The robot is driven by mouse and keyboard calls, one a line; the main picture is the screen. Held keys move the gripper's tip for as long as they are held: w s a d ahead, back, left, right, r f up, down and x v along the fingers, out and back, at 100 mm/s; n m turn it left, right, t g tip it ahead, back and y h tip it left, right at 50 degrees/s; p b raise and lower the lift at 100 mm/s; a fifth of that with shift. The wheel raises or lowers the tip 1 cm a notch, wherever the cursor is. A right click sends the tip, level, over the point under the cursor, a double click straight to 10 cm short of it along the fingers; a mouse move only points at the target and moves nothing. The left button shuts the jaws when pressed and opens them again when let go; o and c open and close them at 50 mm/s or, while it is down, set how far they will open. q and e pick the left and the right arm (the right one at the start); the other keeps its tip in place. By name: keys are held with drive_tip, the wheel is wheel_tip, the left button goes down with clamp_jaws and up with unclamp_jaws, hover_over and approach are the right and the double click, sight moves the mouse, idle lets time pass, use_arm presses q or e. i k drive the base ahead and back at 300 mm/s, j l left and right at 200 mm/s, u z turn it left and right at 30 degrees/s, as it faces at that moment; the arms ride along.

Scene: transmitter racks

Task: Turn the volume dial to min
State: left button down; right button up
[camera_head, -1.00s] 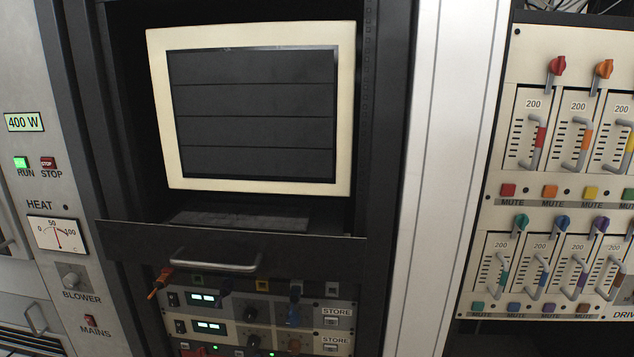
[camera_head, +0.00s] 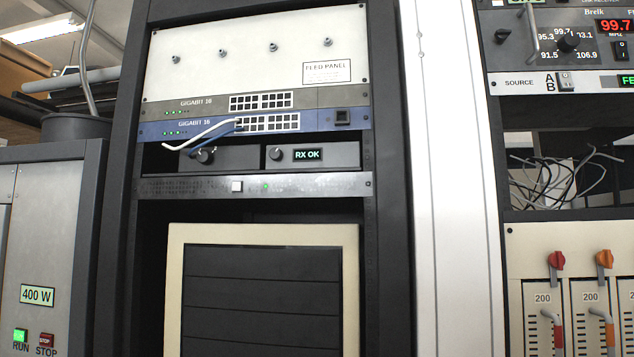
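No dial with a readable volume label shows in the head view. Two dark round knobs sit on a dark unit in the middle rack: a left knob (camera_head: 205,156) behind hanging cables, and a right knob (camera_head: 276,154) beside a lit "RX OK" display (camera_head: 307,155). A black tuning knob (camera_head: 568,42) sits on the radio unit at the upper right, ringed by frequency numbers, with a red 99.7 readout (camera_head: 615,25). Neither of my grippers is in view.
A white pillar (camera_head: 449,180) stands between the racks. A 400 W cabinet (camera_head: 55,220) stands at left.

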sight(276, 153)
drive_tip(key=l+u, duration=0.25)
drive_tip(key=l, duration=0.25)
drive_tip(key=l+u, duration=0.25)
drive_tip(key=l, duration=0.2)
drive_tip(key=k+l+u, duration=0.25)
drive_tip(key=l, duration=0.2)
drive_tip(key=i+l, duration=0.05)
drive_tip(key=i, duration=0.05)
